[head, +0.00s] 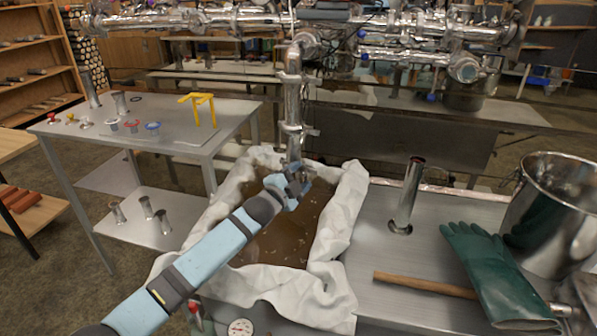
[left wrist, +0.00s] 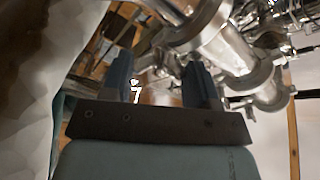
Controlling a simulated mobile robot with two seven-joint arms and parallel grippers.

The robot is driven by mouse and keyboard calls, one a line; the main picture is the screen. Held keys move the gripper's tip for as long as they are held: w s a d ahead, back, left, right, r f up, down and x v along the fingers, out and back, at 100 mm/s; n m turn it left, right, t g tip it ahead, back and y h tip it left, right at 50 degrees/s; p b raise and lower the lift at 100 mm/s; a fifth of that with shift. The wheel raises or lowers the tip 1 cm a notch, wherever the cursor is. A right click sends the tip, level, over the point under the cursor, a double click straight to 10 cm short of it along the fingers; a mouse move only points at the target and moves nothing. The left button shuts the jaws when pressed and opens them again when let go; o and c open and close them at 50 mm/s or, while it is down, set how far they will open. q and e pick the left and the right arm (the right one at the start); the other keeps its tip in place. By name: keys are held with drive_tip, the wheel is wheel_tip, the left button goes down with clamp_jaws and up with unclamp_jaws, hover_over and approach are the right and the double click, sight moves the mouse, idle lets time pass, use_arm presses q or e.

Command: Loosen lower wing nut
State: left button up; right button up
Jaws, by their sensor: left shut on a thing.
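A vertical steel pipe (head: 292,95) hangs from the overhead pipework, with a clamp (head: 292,128) partway down. My left gripper (head: 297,183) is at the pipe's lower end, above the open pan. In the left wrist view its two dark fingers (left wrist: 160,75) are beside the shiny pipe and its clamp rings (left wrist: 255,88). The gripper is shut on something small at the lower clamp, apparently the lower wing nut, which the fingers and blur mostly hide. My right gripper is not in view.
The pan of brown liquid (head: 290,228) is lined with white cloth (head: 345,215). On the right metal top (head: 370,250) are a short steel tube (head: 409,192), a wooden handle (head: 425,286), green gloves (head: 495,270) and a steel pot (head: 560,205). A side table (head: 170,105) holds small parts.

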use_arm(q)
drive_tip(key=o, duration=0.9)
drive_tip(key=shift+o, duration=0.2)
drive_tip(key=p+v, duration=0.3)
drive_tip(key=v, duration=1)
drive_tip(key=shift+s+a, duration=0.2)
drive_tip(key=shift+s, duration=0.15)
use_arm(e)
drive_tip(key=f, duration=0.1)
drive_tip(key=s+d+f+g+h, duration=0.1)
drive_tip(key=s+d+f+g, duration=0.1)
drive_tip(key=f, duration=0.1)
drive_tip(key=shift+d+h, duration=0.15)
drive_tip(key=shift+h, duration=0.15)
